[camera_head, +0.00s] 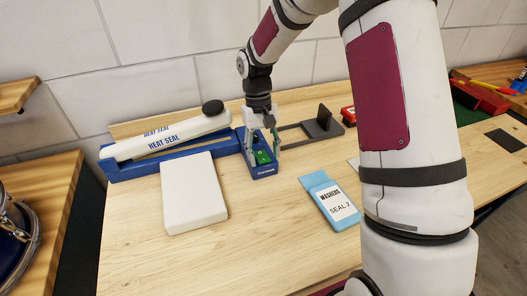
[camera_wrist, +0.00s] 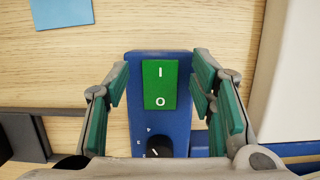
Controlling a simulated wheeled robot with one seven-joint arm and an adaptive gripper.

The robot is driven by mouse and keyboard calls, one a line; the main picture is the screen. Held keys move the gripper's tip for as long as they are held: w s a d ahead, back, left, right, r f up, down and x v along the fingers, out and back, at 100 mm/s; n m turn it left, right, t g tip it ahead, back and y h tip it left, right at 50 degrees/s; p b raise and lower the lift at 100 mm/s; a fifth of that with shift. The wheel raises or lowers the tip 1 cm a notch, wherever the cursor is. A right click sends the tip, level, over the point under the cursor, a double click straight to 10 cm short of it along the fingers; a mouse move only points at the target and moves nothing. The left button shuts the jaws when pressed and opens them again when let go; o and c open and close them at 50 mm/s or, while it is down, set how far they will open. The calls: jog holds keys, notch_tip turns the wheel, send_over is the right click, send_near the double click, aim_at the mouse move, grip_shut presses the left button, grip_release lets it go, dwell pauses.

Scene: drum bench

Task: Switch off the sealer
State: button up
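The heat sealer (camera_head: 165,138) has a blue base and a raised white arm marked HEAT SEAL with a black knob at its end. Its blue control box (camera_head: 262,170) stands at the base's right end. A bright green rocker switch (camera_head: 262,157) is on the box; in the wrist view the switch (camera_wrist: 160,85) shows I and O, with O nearer a black dial (camera_wrist: 158,148). I cannot tell which side is pressed. My gripper (camera_wrist: 162,78) is open and empty, pointing down over the box, with its fingers on either side of the switch. Contact is not clear.
A white block (camera_head: 193,192) lies in front of the sealer. A blue pouch labelled WASHERS, SEAL 2 (camera_head: 330,198) lies to the right. A dark grey bracket (camera_head: 322,124) stands behind, beside a red item (camera_head: 348,116). The front of the wooden bench is clear.

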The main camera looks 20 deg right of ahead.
aim_at(260, 153)
jog(key=shift+r, duration=0.1)
jog(key=v, duration=1.2)
jog(key=s+r+t, duration=0.4)
jog(key=s+r, duration=0.8)
jog(key=s, duration=0.2)
jog(key=s+f+t, duration=0.1)
jog(key=s+t, duration=0.3)
jog(key=s, duration=1)
jog(key=shift+d, duration=0.15)
